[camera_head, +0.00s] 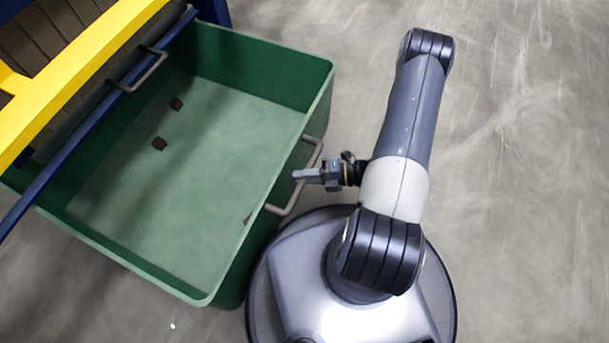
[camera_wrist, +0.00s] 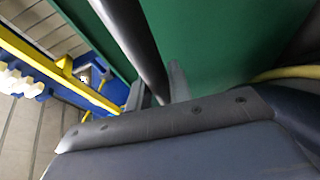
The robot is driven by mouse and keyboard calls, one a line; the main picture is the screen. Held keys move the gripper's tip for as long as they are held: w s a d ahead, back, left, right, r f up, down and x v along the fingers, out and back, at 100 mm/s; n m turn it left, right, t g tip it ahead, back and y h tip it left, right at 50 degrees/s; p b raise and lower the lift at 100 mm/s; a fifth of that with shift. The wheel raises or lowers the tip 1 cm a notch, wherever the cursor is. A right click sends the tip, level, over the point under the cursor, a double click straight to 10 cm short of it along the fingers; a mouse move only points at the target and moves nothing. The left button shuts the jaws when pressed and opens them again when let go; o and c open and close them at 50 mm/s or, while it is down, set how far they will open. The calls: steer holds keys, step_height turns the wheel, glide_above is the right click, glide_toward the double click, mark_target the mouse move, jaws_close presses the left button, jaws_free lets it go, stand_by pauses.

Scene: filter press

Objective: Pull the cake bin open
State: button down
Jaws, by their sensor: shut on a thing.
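The cake bin (camera_head: 222,270) is a large green open-topped bin. In the wrist view the handle bar (camera_wrist: 130,38) runs down between the fingers (camera_wrist: 155,93), in front of the green wall. The far left part of the bin is hidden under the frame.
The press has a yellow beam (camera_head: 75,72) and a blue rail (camera_head: 95,117) over the bin's left side. Another grey handle (camera_head: 140,70) is on the press side. My round base stands close to the bin's lower right corner. The grey floor (camera_head: 530,170) to the right is clear.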

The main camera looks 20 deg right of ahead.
steer(key=c, duration=1.3)
jaws_free()
steer(key=shift+d, duration=0.15)
steer(key=p+v, duration=0.2)
steer(key=v, duration=0.8)
steer(key=shift+d, duration=0.25)
steer(key=shift+r, duration=0.1)
steer(key=b+x, duration=0.2)
steer(key=x, duration=0.7)
steer(key=shift+a, duration=0.35)
steer(key=shift+w+a, duration=0.25)
steer(key=shift+a, duration=0.3)
